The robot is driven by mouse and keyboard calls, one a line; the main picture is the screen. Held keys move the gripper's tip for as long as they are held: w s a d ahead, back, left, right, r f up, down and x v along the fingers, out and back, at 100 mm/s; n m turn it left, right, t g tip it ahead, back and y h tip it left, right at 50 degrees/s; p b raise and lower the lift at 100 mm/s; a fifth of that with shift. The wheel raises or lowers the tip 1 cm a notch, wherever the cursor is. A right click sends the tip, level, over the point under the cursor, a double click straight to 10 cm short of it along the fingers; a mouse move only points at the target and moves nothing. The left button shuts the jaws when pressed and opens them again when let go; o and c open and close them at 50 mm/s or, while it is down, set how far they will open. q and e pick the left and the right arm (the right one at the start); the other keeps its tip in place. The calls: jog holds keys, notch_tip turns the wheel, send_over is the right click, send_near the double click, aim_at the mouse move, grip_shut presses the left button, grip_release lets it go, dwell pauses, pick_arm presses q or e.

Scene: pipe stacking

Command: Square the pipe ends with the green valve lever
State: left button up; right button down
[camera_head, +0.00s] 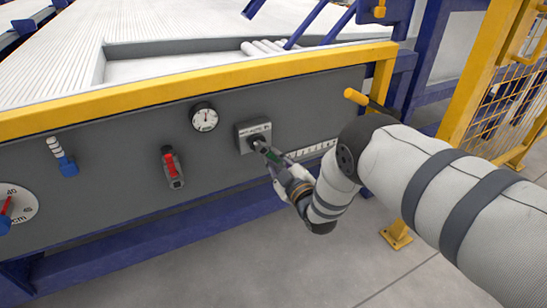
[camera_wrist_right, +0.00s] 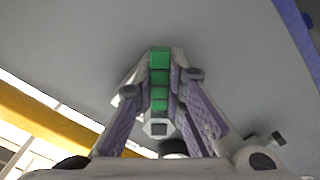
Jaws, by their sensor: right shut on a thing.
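The green valve lever (camera_wrist_right: 159,92) lies between the purple-padded fingers of my right gripper (camera_wrist_right: 161,84) in the right wrist view, on a pale grey valve body with a hexagonal end (camera_wrist_right: 158,128). In the head view my right gripper (camera_head: 275,160) reaches the dark front panel (camera_head: 110,165) just below a grey switch box, and is shut on the lever. Only a small bit of green shows there, and the fingers hide most of the lever. Pale pipes (camera_head: 262,47) lie on the bed behind the yellow rail. My left gripper is not in view.
The panel carries a red-lever valve (camera_head: 172,166), a blue-lever valve (camera_head: 62,158), a round gauge (camera_head: 204,117) and the switch box with a black knob (camera_head: 253,134). A yellow rail (camera_head: 200,82) runs along the top. A yellow mesh fence (camera_head: 495,113) stands at right.

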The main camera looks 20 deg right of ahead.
jog(key=shift+f, duration=0.1)
jog(key=c, duration=1.6)
grip_release()
jog(key=shift+s, duration=0.1)
jog(key=s, duration=1.2)
jog(key=shift+d, duration=0.25)
jog(key=w+b, duration=0.6)
jog(key=w, duration=0.1)
jog(key=w+b, duration=0.3)
jog(key=w, duration=0.1)
jog(key=shift+w+f, duration=0.15)
jog(key=shift+f, duration=0.2)
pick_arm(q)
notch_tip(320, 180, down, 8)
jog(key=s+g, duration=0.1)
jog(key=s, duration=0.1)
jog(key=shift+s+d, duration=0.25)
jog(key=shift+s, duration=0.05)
pick_arm(e)
jog(key=shift+w+r, duration=0.15)
jog(key=shift+w, duration=0.3)
